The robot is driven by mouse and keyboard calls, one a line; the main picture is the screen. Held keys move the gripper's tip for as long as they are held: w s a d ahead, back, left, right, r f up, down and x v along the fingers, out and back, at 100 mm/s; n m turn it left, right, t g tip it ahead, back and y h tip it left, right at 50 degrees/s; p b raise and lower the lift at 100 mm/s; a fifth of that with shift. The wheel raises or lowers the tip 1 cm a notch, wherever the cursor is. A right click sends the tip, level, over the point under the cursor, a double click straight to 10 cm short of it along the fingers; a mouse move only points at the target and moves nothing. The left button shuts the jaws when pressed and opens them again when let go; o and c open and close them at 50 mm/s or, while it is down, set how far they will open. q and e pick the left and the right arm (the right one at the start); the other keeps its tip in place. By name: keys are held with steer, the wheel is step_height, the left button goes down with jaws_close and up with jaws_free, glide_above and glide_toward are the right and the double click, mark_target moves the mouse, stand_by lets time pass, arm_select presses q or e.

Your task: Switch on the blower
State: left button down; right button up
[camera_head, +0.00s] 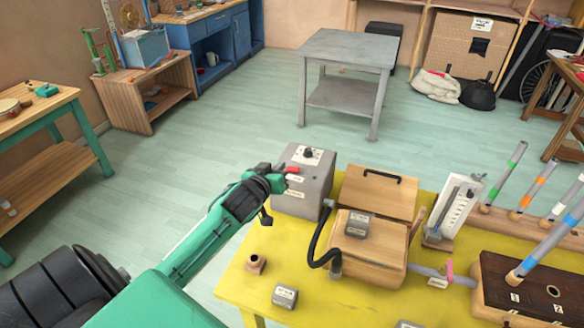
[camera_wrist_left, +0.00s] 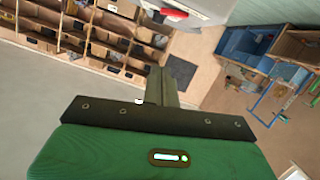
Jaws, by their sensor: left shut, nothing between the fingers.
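The blower appears to be the grey box (camera_head: 312,188) at the far left corner of the yellow table, with a black knob on a white plate on its top. A red lever (camera_head: 291,170) sticks out from its left side. In the left wrist view the grey box (camera_wrist_left: 205,10) and red lever (camera_wrist_left: 172,13) show at the top edge. My left gripper (camera_head: 275,172) is shut and empty beside the lever; I cannot tell whether it touches. Its shut fingers (camera_wrist_left: 160,88) show below the lever in the wrist view. My right gripper is out of view.
A black hose (camera_head: 316,243) bends toward a wooden box (camera_head: 364,253) on the yellow table (camera_head: 335,296). A small grey block (camera_head: 285,296) and a small brown socket (camera_head: 256,263) lie near the front left. Coloured tubes (camera_head: 532,188) stand at right. The floor left of the table is clear.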

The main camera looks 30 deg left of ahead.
arm_select(q)
steer(key=p, duration=0.2)
glide_above(292, 177)
steer(key=a, duration=0.1)
steer(key=shift+s+f, duration=0.25)
steer(key=shift+f, duration=0.55)
steer(key=f, duration=0.3)
steer(key=shift+w+d+f, duration=0.1)
steer(key=shift+w+d, duration=0.2)
steer(key=shift+w, duration=0.05)
steer(key=shift+d+f, duration=0.15)
steer(key=shift+f, duration=0.4)
steer(key=shift+f, duration=0.1)
